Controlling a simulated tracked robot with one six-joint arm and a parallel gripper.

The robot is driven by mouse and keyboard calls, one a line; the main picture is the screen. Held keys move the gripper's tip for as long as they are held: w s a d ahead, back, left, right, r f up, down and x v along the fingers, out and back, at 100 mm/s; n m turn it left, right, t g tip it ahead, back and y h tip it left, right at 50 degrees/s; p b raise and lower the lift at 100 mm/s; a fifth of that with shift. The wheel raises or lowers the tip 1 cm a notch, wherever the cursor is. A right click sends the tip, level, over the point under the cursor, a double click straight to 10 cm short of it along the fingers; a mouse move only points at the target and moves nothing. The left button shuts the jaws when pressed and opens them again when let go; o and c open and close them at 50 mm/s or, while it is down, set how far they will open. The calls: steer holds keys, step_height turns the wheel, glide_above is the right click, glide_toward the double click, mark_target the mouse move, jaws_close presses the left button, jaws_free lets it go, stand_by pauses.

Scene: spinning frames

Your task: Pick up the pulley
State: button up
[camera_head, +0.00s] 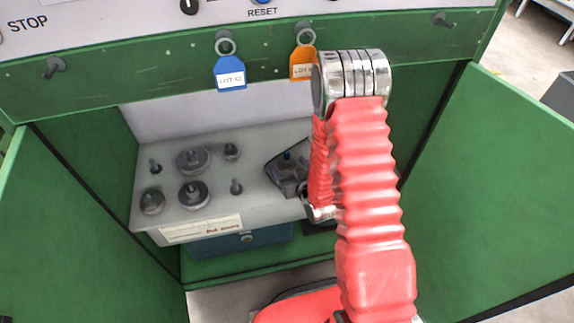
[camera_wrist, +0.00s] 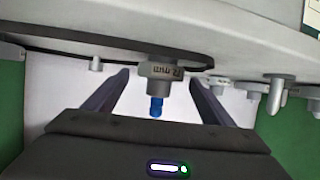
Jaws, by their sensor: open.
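The hub and blue tip lie between the two dark fingers of my gripper (camera_wrist: 158,78). The fingers are spread apart, with gaps on both sides, and do not appear to touch the hub. In the head view, my dark gripper (camera_head: 287,174) is low over the right part of the grey shelf. A blue tip shows by it; the pulley there is mostly hidden by my gripper and red-sleeved arm.
Several other grey pulleys (camera_head: 193,194) and small pegs (camera_head: 236,187) stand on the left of the shelf (camera_head: 255,155). Green cabinet doors (camera_head: 500,190) stand open on both sides. Blue (camera_head: 230,76) and orange (camera_head: 302,64) tags hang from the upper edge.

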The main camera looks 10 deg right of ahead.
steer(key=shift+c, duration=0.2)
steer(key=c, duration=1.2)
steer(key=shift+r, duration=0.1)
steer(key=shift+c, duration=0.2)
step_height(320, 180, up, 10)
stand_by(0.8)
steer(key=shift+w+r, duration=0.2)
steer(key=shift+r, duration=0.3)
step_height(320, 180, up, 12)
steer(key=m+h, duration=0.2)
glide_above(289, 163)
steer(key=w, duration=0.2)
steer(key=shift+s+a+r, duration=0.15)
steer(key=shift+a, duration=0.1)
